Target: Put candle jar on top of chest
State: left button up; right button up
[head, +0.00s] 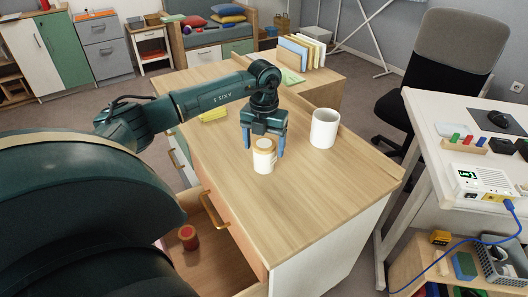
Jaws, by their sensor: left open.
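A white jar with a tan lid and a small label, which looks like the candle jar (263,161), stands upright on top of the wooden chest (330,185). My left gripper (264,144) is above it with its blue fingers open, one on each side of the lid. I cannot tell whether the fingers touch the jar. A drawer (214,262) of the chest is pulled open below the top. My right gripper is not in view.
A white mug (324,128) stands on the chest to the right of the jar. A red jar (188,237) is in the open drawer. A yellow pad (213,114) and several upright books (300,50) are farther back. The chest top's front right is clear. A white desk (470,150) stands at right.

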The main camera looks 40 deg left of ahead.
pick_arm(q)
notch_tip(320, 180, up, 9)
jog(key=shift+f, duration=0.2)
dwell(0.5)
